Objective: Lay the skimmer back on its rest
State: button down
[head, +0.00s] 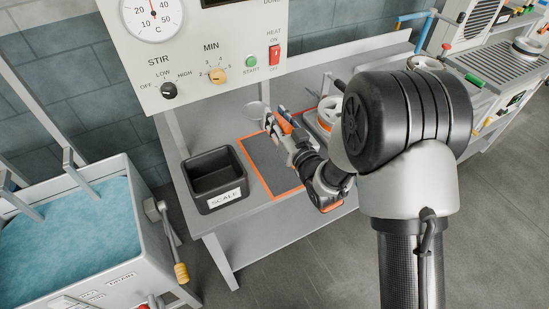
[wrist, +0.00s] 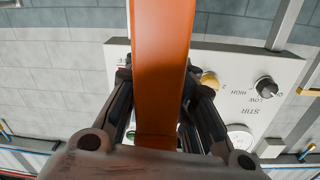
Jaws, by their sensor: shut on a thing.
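The skimmer has an orange handle (head: 285,125), and my gripper (head: 292,137) is shut on it above the bench. In the wrist view the orange handle (wrist: 162,45) runs up between the two fingers of my gripper (wrist: 160,95). A small round grey piece (head: 255,110) to the left of the gripper looks like the skimmer's head; its join to the handle is unclear. Below is a dark grey mat with an orange border (head: 253,172), partly hidden by my arm. I cannot tell whether this mat is the rest.
A black bin marked SCALE (head: 208,203) stands left of the mat. A white round vessel (head: 327,108) stands to the right, partly behind my arm. The control panel (head: 225,62) overhangs the bench's back. A blue-filled tank (head: 75,235) is at lower left.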

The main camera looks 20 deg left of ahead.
notch_tip(320, 180, down, 16)
jog(key=b, duration=0.4)
jog(key=shift+r, duration=0.2)
jog(key=shift+f, duration=0.15)
jog(key=c, duration=1.8)
grip_release()
jog(key=shift+f+b, duration=0.1)
jog(key=shift+b, duration=0.2)
jog(key=o, duration=0.5)
jog(key=shift+c, duration=0.2)
jog(key=shift+r, duration=0.2)
jog(key=p+v, duration=0.2)
jog(key=v, duration=1)
jog(key=shift+p, duration=0.3)
